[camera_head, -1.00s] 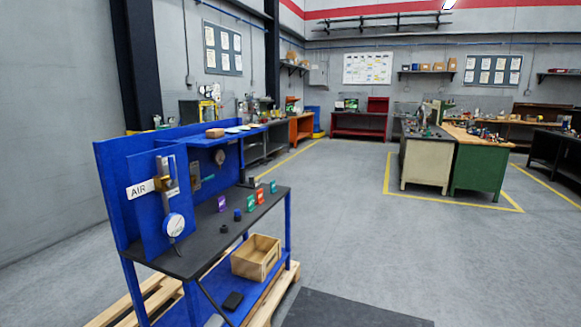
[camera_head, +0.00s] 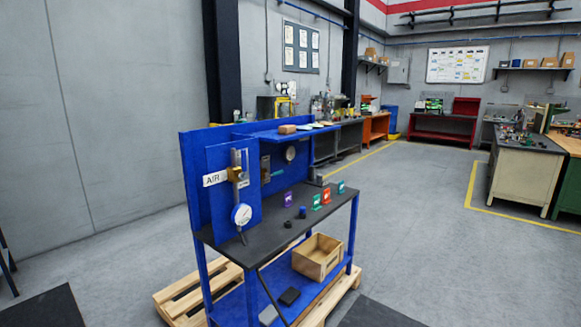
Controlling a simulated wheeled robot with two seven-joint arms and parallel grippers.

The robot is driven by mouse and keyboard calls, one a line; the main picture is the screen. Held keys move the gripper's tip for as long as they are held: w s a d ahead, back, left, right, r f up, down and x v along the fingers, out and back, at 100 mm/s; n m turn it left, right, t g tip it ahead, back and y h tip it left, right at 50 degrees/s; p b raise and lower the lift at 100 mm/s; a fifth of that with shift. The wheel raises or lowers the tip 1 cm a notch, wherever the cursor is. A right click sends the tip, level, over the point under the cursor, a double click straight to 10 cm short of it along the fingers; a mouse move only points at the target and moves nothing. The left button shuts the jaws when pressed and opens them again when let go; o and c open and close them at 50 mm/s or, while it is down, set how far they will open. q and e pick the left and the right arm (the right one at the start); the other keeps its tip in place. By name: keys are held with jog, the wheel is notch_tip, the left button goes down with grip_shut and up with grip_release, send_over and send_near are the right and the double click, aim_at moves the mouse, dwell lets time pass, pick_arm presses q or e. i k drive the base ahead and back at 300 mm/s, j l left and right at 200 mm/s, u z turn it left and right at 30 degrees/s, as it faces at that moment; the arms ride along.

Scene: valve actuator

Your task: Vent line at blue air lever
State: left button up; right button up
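The blue workstation (camera_head: 190,160) stands left of centre in the head view, some way ahead of me. On its blue panel (camera_head: 219,160) is a white AIR label (camera_head: 215,179) beside a brass valve (camera_head: 235,174). A grey upright lever or pipe shows at the valve; a blue lever cannot be told apart from the blue panel. A round white gauge (camera_head: 242,214) hangs below the valve. A black hose (camera_head: 262,285) shows below the dark worktop (camera_head: 275,229). Neither of my grippers is in view.
Small coloured tags (camera_head: 326,198) and dark knobs stand on the worktop. A wooden crate (camera_head: 318,257) is on the lower shelf, over a pallet (camera_head: 180,292). Dark mats (camera_head: 45,309) lie at the front. Open grey floor is to the right; other benches (camera_head: 521,170) stand beyond.

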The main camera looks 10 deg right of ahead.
aim_at(241, 176)
jog(key=i+l+u, duration=0.1)
jog(key=i+l, duration=0.2)
jog(key=i+l+u, duration=0.15)
jog(key=i+l, duration=0.15)
jog(key=i+l+u, duration=0.1)
jog(key=i+l, duration=0.15)
jog(key=i+l+u, duration=0.1)
jog(key=i+l, duration=0.15)
jog(key=l, duration=0.2)
jog(key=i+l+u, duration=0.1)
jog(key=i+l, duration=0.15)
jog(key=l, duration=0.15)
jog(key=i+l+u, duration=0.15)
jog(key=l, duration=0.2)
jog(key=i+l+u, duration=0.1)
jog(key=i+l, duration=0.15)
jog(key=l, duration=0.2)
jog(key=i+l+u, duration=0.1)
jog(key=l, duration=0.35)
jog(key=i, duration=0.1)
